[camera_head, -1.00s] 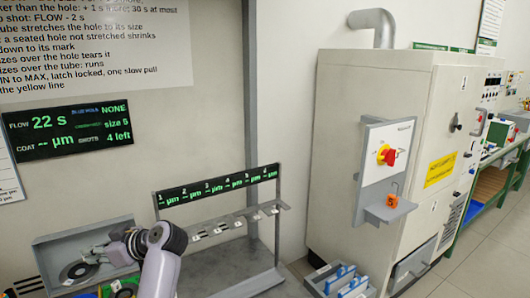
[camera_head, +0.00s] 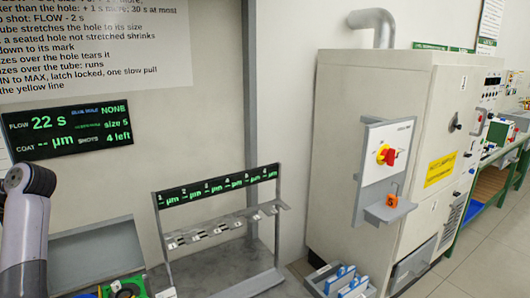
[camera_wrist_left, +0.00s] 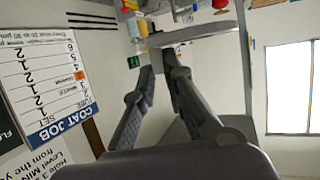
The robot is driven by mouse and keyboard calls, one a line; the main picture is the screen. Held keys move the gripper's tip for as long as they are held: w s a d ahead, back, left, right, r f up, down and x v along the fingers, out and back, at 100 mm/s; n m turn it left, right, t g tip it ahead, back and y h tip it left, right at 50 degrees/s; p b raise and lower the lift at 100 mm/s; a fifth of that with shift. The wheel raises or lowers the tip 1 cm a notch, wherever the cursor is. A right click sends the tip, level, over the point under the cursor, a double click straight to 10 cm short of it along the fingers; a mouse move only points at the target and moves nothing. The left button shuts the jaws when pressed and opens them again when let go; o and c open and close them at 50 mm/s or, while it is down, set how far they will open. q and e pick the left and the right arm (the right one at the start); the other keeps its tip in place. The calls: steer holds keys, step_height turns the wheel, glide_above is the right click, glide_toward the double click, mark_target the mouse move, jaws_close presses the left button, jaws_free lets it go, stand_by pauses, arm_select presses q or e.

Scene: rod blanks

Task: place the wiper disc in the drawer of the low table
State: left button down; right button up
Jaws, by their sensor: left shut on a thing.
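In the left wrist view my left gripper (camera_wrist_left: 160,60) is shut on a flat, pale grey, rounded piece (camera_wrist_left: 195,34) seen nearly edge-on at the fingertips. It looks like the wiper disc, though its face and hole are not shown. In the head view only my left arm shows at the left edge; the gripper itself is out of that picture. No low table or drawer can be made out for sure. My right gripper is in neither view.
A grey tray (camera_head: 127,240) at lower left shows a bare inside. A rack with a numbered display (camera_head: 218,186) stands beside it. A cream cabinet (camera_head: 385,85) with a red switch (camera_head: 387,156) is on the right. A bin with blue-handled things (camera_head: 338,281) sits on the floor.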

arm_select(q)
steer(key=s+d+f+m+t+h, duration=0.1)
steer(key=s+d+f+m+t, duration=0.25)
steer(key=d+f, duration=0.45)
steer(key=s+d+f+m+t+h, duration=0.1)
steer(key=s+d+f+m+t, duration=0.2)
steer(key=d, duration=0.9)
steer(key=s+d+f+m+t+h, duration=0.1)
steer(key=d+f+m+t, duration=0.2)
steer(key=d+f+t, duration=0.5)
steer(key=d+r+m+h+p, duration=0.1)
steer(key=d+m+h, duration=0.3)
steer(key=d, duration=1.2)
steer(key=shift+d+r+m+p, duration=0.3)
steer(key=shift+r+m+p, duration=0.15)
steer(key=shift+m, duration=0.1)
